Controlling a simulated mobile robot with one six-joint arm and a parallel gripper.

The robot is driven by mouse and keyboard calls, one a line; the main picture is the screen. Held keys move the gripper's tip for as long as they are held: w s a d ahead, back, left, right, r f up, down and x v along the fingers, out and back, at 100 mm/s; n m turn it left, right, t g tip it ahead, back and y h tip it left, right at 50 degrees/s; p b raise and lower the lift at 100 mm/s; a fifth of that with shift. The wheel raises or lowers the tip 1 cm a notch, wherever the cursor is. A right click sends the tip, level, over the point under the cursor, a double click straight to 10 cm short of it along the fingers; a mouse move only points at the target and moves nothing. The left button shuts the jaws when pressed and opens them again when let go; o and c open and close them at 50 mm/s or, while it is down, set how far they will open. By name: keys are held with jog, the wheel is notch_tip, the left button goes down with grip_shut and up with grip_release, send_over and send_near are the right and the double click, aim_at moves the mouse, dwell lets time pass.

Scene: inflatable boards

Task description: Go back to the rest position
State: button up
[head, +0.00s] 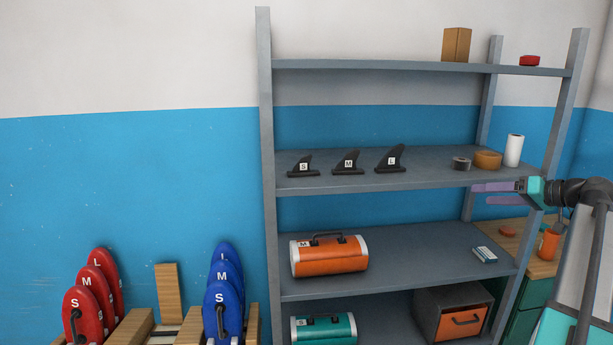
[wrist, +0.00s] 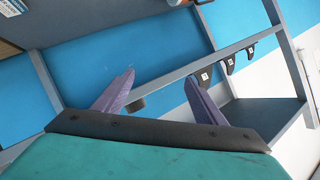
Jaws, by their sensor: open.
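My gripper (head: 497,193) shows at the right of the head view, in front of the right end of the grey shelf unit (head: 400,184). Its two purple fingers are apart with nothing between them. In the wrist view my gripper (wrist: 158,95) is also open and empty, with the shelf's edge and blue wall beyond it. My arm comes in from the right edge of the head view.
An orange case (head: 329,258) and a teal case (head: 324,329) sit lower. Red boards (head: 98,290) and blue boards (head: 222,290) stand at left.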

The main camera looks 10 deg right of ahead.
jog(key=w+a+f+m+g, duration=0.15)
jog(key=a+f, duration=0.25)
jog(key=f, duration=0.4)
jog(key=w+a+f+n+g, duration=0.1)
jog(key=w+a+f, duration=0.25)
jog(key=f, duration=0.45)
jog(key=s+a+f+g, duration=0.35)
jog(key=a+f, duration=0.85)
jog(key=f, duration=0.5)
jog(key=s+a+f+g, duration=0.2)
jog(key=a+f+g, duration=0.2)
jog(key=a+f, duration=1.1)
jog(key=s+a+f+g+h, duration=0.1)
jog(key=s+a+f+g, duration=0.1)
jog(key=s+a+f, duration=0.5)
jog(key=s+a+f+g+h, duration=0.15)
jog(key=s+a+f, duration=0.25)
jog(key=s+f, duration=0.65)
jog(key=s+a+f+n+g+h, duration=0.1)
jog(key=s+f, duration=0.3)
jog(key=s, duration=0.5)
jog(key=s+a+f+n+g+h, duration=0.1)
jog(key=s+a+f+g+h, duration=0.1)
jog(key=s, duration=0.8)
notch_tip(320, 180, down, 3)
jog(key=shift+s+a+f+n+g, duration=0.3)
jog(key=shift+a+g, duration=0.35)
jog(key=shift+g, duration=0.3)
jog(key=shift+r, duration=0.1)
